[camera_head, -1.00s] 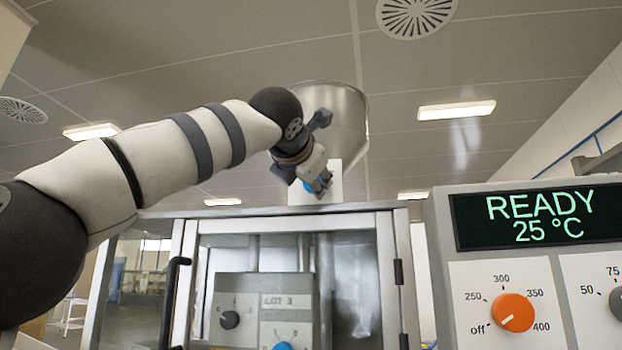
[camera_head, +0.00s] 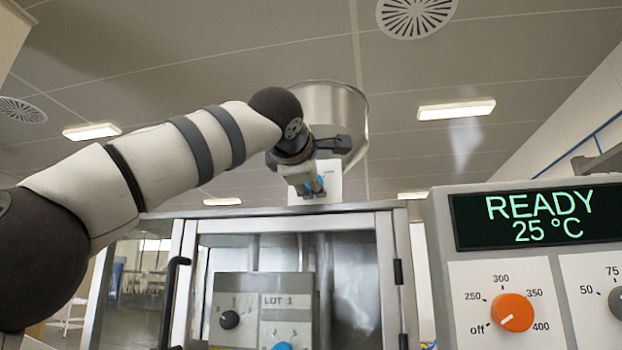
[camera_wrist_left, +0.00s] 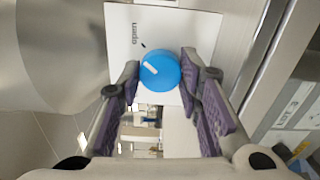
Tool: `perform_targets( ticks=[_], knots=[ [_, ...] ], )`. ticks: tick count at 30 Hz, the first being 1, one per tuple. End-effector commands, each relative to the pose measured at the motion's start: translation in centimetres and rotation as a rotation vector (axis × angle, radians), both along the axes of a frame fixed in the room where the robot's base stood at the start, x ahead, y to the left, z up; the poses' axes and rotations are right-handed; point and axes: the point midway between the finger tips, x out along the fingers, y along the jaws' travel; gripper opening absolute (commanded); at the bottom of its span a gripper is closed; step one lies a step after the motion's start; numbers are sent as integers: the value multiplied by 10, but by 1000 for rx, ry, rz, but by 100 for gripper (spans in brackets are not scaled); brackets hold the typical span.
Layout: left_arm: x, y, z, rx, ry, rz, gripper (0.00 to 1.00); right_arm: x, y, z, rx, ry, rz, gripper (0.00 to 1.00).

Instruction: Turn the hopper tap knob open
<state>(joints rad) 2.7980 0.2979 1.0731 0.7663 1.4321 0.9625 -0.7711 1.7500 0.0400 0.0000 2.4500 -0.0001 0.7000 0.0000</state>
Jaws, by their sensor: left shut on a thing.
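The blue hopper tap knob (camera_wrist_left: 160,70) sits on a white plate (camera_wrist_left: 120,24) marked "open" with a short tick in the left wrist view. Its white pointer line slants up-left, close to the tick but not clearly in line with it. My left gripper (camera_wrist_left: 162,88) is shut on the knob, with one finger on each side of it. In the head view my left gripper (camera_head: 316,188) is at the plate under the metal hopper (camera_head: 345,112) and hides most of the knob. My right gripper is not in view.
A glass-doored cabinet (camera_head: 262,224) stands below the hopper, with a black handle (camera_head: 175,290). A control panel (camera_head: 468,268) with a "READY 25 °C" display (camera_head: 540,216) and an orange dial (camera_head: 512,312) is at the right.

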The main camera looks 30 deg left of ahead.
Motion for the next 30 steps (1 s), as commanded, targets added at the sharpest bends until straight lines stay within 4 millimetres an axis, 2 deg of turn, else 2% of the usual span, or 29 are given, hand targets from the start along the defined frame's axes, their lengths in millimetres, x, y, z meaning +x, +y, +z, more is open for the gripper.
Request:
perform_targets(
  ticks=[9, 24, 25, 27, 30],
  knots=[
    [1, 1, -2, 92, 27, 2, 4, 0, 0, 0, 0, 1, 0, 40],
    [1, 1, -1, 108, 30, 2, 4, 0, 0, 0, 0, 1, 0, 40],
    [1, 1, -1, 108, 30, 2, 34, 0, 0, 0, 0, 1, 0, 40],
    [1, 1, -1, 108, 30, 2, 50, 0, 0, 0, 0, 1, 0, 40],
    [1, 1, -1, 108, 29, 1, 53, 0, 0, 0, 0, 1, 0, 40]
  ],
)
